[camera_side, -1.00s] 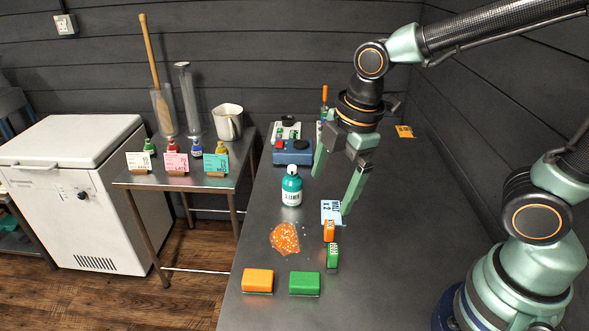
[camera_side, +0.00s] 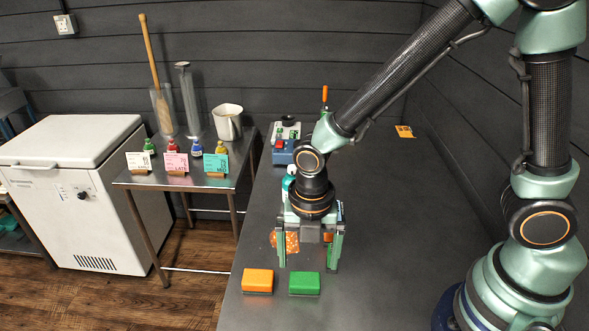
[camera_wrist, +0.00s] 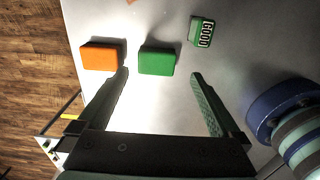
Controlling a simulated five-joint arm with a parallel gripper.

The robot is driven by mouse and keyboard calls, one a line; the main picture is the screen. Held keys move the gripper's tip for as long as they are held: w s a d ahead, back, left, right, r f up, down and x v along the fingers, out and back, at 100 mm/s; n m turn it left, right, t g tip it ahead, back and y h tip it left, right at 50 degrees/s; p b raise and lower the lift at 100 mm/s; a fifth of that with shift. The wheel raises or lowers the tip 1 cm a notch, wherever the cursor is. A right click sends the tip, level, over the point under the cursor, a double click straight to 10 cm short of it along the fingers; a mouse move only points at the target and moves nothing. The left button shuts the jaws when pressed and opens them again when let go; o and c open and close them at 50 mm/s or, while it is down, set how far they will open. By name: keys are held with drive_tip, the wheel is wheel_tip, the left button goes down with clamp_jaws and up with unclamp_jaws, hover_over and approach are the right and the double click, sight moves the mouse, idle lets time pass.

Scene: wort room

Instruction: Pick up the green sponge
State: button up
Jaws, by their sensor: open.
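The green sponge (camera_side: 304,283) lies flat near the front of the steel table, just right of an orange sponge (camera_side: 257,280). In the wrist view the green sponge (camera_wrist: 157,60) sits just beyond the fingertips, roughly between them and nearer the left one. My gripper (camera_side: 308,265) is open and empty, pointing down behind and above the green sponge in the side view. Its fingers, seen again in the wrist view (camera_wrist: 160,75), are spread wider than the sponge. I see no contact with it.
A small green block with white lettering (camera_wrist: 201,31) lies right of the green sponge in the wrist view. The table's right side (camera_side: 410,240) is clear.

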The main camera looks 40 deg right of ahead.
sight(305, 279)
drive_tip(key=shift+w+a+f, duration=0.1)
drive_tip(key=shift+a+f, duration=0.05)
drive_tip(key=shift+f, duration=1.25)
drive_tip(key=shift+a+f, duration=0.15)
drive_tip(key=shift+f, duration=1.25)
drive_tip(key=shift+c, duration=0.3)
drive_tip(key=c, duration=1.2)
wheel_tip(305, 279, up, 20)
